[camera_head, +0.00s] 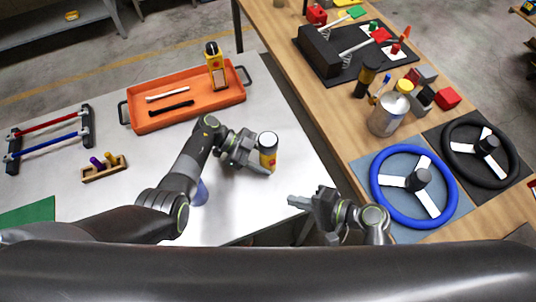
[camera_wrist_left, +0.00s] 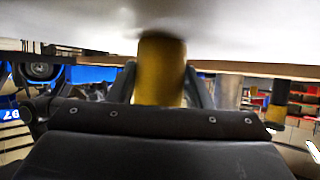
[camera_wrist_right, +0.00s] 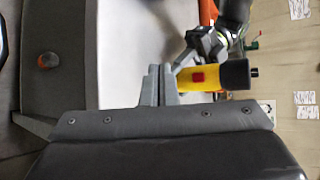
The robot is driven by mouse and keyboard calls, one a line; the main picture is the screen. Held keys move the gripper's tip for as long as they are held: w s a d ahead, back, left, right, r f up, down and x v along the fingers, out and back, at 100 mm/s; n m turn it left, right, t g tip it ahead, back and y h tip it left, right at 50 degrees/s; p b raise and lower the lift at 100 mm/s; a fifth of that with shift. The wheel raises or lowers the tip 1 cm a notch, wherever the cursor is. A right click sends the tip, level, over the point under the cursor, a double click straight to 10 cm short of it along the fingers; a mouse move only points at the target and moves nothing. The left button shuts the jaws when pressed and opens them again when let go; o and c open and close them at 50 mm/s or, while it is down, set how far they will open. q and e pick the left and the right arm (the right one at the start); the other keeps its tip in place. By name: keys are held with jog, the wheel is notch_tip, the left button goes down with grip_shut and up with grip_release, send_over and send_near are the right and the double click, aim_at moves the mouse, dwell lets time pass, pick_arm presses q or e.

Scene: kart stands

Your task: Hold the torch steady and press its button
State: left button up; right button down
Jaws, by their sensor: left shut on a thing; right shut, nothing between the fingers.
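The torch (camera_head: 268,152) is a yellow cylinder with a black end and a pale round top. It is upright above the white table in the head view. My left gripper (camera_head: 262,167) is shut on its body; the left wrist view shows the yellow body (camera_wrist_left: 160,70) between the fingers. In the right wrist view the torch (camera_wrist_right: 215,76) lies sideways in the picture, its red button (camera_wrist_right: 198,77) facing the camera. My right gripper (camera_head: 292,201) is shut and empty, below and right of the torch in the head view and apart from it. Its fingers (camera_wrist_right: 160,85) also show in the right wrist view.
An orange tray (camera_head: 150,122) with two rods and a yellow-black item (camera_head: 215,66) stands at the back. A red-and-blue bar rack (camera_head: 48,137) is at left. The wooden table (camera_head: 300,85) at right holds a blue steering wheel (camera_head: 375,185), a black one (camera_head: 450,160) and a canister (camera_head: 388,117).

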jog(key=shift+w+a, duration=0.6)
jog(key=shift+w, duration=0.75)
jog(key=shift+w+a, duration=0.6)
jog(key=shift+w, duration=0.7)
jog(key=shift+w+a, duration=0.6)
jog(key=shift+w, duration=0.75)
jog(key=shift+w+a, duration=0.2)
jog(key=shift+w, duration=0.25)
jog(key=shift+s+d, duration=0.2)
jog(key=shift+s, duration=0.3)
jog(key=shift+s+d+r, duration=0.1)
jog(key=shift+s+d, duration=0.3)
jog(key=shift+s, duration=0.5)
jog(key=shift+s+d+f, duration=0.1)
jog(key=shift+s+d, duration=0.35)
jog(key=shift+s, duration=0.5)
jog(key=shift+s+d+r, duration=0.1)
jog(key=shift+s+d, duration=0.3)
jog(key=shift+s, duration=0.5)
